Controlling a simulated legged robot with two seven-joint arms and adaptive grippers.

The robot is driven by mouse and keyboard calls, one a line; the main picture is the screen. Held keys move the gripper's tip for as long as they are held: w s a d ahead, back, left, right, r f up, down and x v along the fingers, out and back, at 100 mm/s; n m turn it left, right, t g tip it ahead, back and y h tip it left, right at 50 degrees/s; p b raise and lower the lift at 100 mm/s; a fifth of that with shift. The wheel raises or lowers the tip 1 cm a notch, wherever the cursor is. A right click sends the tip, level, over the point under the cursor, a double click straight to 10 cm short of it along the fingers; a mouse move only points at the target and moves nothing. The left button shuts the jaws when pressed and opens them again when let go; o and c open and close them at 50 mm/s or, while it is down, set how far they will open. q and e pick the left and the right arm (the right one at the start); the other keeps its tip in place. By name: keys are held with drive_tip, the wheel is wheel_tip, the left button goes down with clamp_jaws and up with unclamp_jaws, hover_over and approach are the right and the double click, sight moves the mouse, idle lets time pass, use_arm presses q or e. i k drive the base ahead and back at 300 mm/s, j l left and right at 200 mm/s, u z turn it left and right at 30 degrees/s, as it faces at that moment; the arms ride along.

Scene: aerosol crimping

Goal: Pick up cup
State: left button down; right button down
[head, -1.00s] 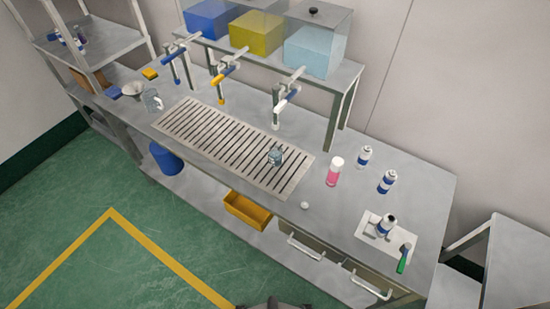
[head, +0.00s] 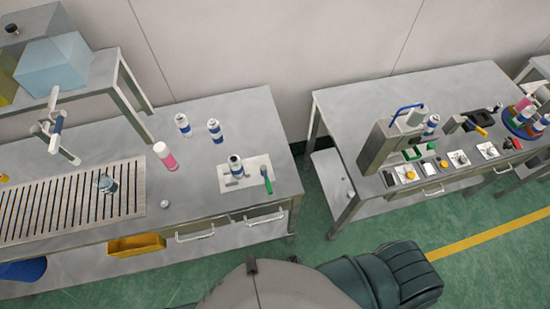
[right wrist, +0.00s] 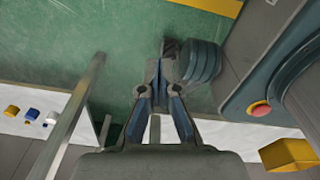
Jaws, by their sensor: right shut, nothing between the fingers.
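A clear glass cup (head: 107,184) stands on the slotted drain grate (head: 72,202) at the left of the head view. My right gripper (right wrist: 161,62) shows only in the right wrist view, with its fingers together and empty, above the green floor. It is not near the cup, and the cup is not in the right wrist view. My left gripper is in neither current view.
A pink bottle (head: 165,155), several blue-and-white cans and a white plate (head: 255,185) stand on the left bench (head: 200,200). A second bench (head: 345,105) carries a crimping machine (head: 385,145). A floor gap separates the benches.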

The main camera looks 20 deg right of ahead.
sight(102, 181)
drive_tip(key=u, duration=1.3)
